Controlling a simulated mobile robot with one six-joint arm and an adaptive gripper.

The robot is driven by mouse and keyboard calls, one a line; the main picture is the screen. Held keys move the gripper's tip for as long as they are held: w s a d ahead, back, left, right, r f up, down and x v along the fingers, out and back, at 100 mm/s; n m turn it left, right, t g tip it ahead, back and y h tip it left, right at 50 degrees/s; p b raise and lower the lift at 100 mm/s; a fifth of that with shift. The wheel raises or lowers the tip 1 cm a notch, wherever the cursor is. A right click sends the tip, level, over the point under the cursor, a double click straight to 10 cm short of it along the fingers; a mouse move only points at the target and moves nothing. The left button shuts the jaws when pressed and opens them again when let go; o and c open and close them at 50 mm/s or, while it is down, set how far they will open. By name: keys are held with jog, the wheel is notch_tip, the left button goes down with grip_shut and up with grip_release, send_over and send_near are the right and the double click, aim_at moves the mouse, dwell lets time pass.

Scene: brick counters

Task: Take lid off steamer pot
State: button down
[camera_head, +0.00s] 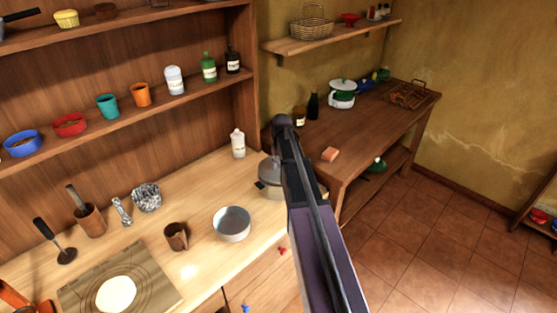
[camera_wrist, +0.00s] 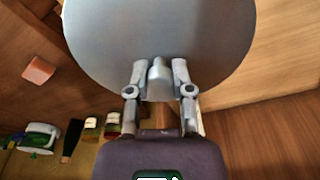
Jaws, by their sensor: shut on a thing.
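The steamer pot (camera_head: 272,192) stands at the right end of the light wooden counter, partly hidden behind my arm in the head view. Its grey lid (camera_head: 267,171) shows at the left of my arm, at the top of the pot. In the wrist view the lid (camera_wrist: 215,35) is a large smooth grey disc filling the upper middle. My gripper (camera_wrist: 160,72) is shut on the lid's small knob, one finger on each side. I cannot tell whether the lid rests on the pot or is slightly above it. The fingertips are hidden in the head view.
A round metal pan (camera_head: 232,224) and a brown mug (camera_head: 176,237) stand left of the pot. A white bottle (camera_head: 238,143) is behind it. The darker side table (camera_head: 350,160) to the right holds a sponge (camera_head: 330,154), bottles and a white-green pot (camera_head: 341,95).

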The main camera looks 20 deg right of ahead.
jog(key=s+a+r+p, duration=0.1)
jog(key=s+a, duration=0.3)
jog(key=s, duration=0.9)
jog(key=shift+s+r, duration=0.15)
jog(key=shift+s, duration=0.1)
jog(key=shift+f+b, duration=0.75)
jog(key=shift+f, duration=0.1)
jog(key=shift+d, duration=0.15)
